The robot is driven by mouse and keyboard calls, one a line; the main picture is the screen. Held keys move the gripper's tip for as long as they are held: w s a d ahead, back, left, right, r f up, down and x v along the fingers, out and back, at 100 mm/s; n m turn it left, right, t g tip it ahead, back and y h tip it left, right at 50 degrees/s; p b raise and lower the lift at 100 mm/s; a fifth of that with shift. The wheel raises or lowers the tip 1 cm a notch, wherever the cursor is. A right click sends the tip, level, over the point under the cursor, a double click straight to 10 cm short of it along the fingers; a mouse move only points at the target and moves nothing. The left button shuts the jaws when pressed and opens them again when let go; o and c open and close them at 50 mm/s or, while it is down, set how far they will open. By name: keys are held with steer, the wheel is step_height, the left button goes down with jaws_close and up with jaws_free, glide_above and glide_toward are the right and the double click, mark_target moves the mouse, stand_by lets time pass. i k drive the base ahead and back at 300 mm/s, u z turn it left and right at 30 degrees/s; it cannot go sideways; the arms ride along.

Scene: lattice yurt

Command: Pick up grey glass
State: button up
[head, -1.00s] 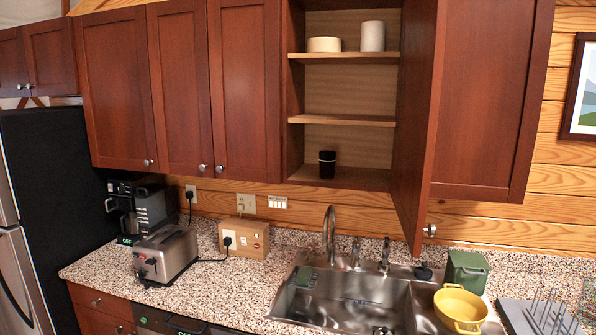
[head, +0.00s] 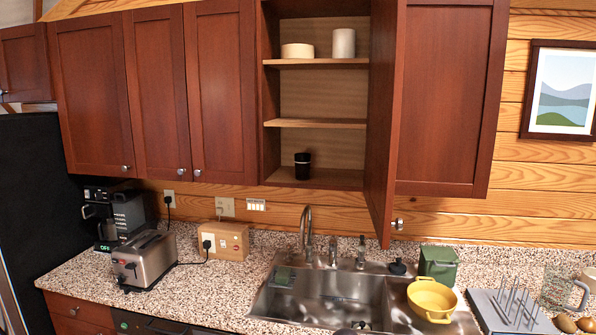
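A see-through greyish glass with a handle (head: 556,288) stands on the counter at the far right, behind the drying rack. A plain pale grey cylinder (head: 343,43) stands on the top shelf of the open cabinet, beside a low cream bowl (head: 297,50). A black cup (head: 302,166) stands on the cabinet's bottom shelf. I cannot tell for sure which of these is the grey glass. My gripper is not in view.
The open cabinet door (head: 385,120) juts out above the sink (head: 335,292). A toaster (head: 145,262) and coffee maker (head: 112,212) stand left.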

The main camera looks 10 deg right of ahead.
mark_target(303, 161)
steer(key=z, duration=0.05)
steer(key=i, duration=1)
steer(key=u, duration=0.05)
